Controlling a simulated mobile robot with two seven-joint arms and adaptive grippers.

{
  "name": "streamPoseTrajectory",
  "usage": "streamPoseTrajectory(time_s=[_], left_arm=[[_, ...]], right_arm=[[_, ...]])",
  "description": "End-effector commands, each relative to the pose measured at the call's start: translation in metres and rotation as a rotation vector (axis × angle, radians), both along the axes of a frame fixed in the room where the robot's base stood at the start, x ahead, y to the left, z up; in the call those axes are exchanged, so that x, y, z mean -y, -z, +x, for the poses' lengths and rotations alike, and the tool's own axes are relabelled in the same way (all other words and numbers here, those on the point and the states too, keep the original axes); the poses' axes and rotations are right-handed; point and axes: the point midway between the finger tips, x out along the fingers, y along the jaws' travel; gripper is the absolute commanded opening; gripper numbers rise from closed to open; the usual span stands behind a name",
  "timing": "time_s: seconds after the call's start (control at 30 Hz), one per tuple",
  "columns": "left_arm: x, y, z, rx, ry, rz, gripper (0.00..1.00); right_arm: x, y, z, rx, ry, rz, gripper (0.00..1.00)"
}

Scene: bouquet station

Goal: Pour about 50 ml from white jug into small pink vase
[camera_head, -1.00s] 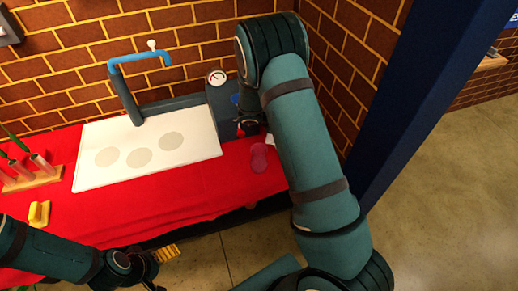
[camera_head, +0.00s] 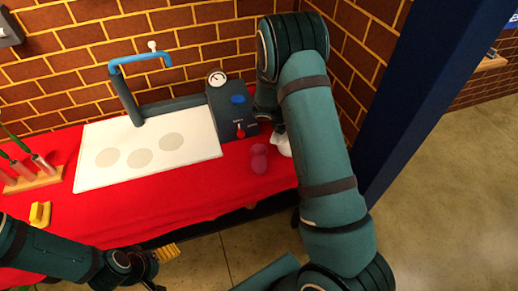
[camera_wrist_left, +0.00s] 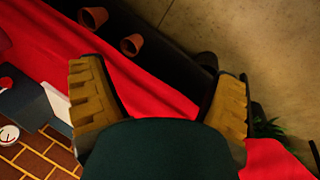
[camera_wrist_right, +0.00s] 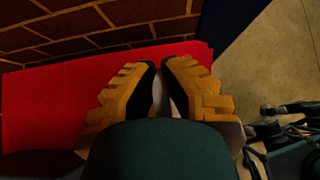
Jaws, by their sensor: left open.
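The small pink vase (camera_head: 258,160) stands on the red cloth near the right end of the table in the head view. The white jug (camera_head: 284,145) shows just right of it, partly hidden by my right arm. My right gripper is hidden behind that arm in the head view. In the right wrist view its fingers (camera_wrist_right: 163,66) are close together with a thin pale strip between them, which looks like part of the jug. My left gripper (camera_head: 166,254) is open and empty in front of the table edge; its spread fingers (camera_wrist_left: 160,76) show in the left wrist view.
A white board (camera_head: 200,145) with grey discs lies below the blue tap (camera_head: 140,58). A dark box with a gauge (camera_head: 228,105) stands behind the vase. A yellow object (camera_head: 40,213) and a wooden tube rack (camera_head: 35,180) are at left. A blue post rises at right.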

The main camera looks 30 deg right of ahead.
Motion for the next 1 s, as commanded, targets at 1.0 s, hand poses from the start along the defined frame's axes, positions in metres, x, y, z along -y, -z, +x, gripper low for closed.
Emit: streamPoseTrajectory(time_s=[1.0], left_arm=[[-0.003,-0.049,0.011,0.026,-0.019,0.003,0.88]], right_arm=[[0.049,0.057,-0.011,0.107,0.001,0.452,0.0]])
